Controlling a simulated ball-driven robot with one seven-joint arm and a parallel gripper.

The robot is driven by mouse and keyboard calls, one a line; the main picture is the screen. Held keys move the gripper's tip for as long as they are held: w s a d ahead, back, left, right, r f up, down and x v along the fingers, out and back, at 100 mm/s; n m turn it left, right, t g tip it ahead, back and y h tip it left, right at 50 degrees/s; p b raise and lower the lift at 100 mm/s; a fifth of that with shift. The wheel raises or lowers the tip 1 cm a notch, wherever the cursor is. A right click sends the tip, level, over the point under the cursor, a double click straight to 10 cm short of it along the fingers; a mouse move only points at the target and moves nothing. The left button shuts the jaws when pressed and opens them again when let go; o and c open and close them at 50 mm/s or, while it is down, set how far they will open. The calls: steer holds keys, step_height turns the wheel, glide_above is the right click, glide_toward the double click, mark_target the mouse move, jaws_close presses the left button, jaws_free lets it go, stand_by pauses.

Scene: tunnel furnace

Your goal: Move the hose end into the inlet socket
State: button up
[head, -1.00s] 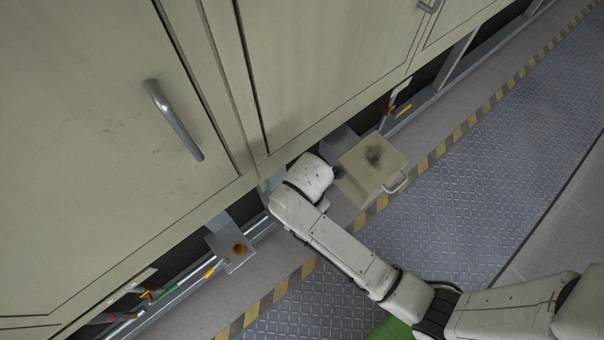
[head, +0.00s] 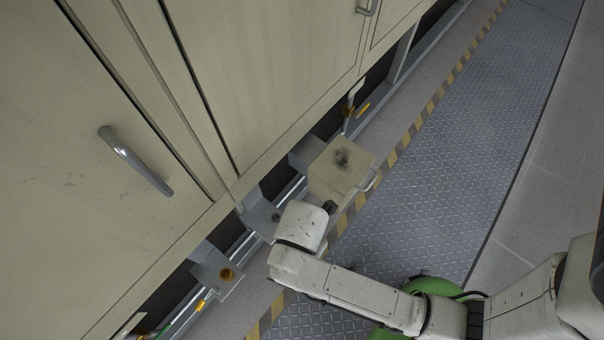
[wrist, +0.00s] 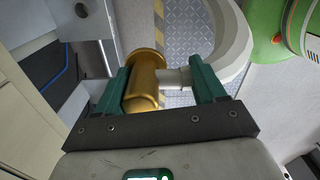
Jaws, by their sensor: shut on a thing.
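In the wrist view, the green fingers of my gripper (wrist: 162,88) are closed around the hose end, a brass cylindrical fitting (wrist: 146,82) with a short pale neck. In the head view, the hose end and fingers are hidden behind my wrist. I cannot tell which is the inlet socket. My wrist is just right of the dark-spotted bracket.
A beige box with a handle (head: 340,172) stands right of the brackets, close to my wrist. Large beige furnace panels (head: 110,200) with handles rise on the left. A yellow-black floor stripe (head: 415,125) and open tread-plate floor (head: 440,185) lie to the right.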

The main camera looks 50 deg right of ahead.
steer(key=shift+r+p, duration=2.55)
steer(key=shift+p, duration=0.45)
steer(key=s+p, duration=0.4)
steer(key=s, duration=0.6)
steer(key=shift+f, duration=0.1)
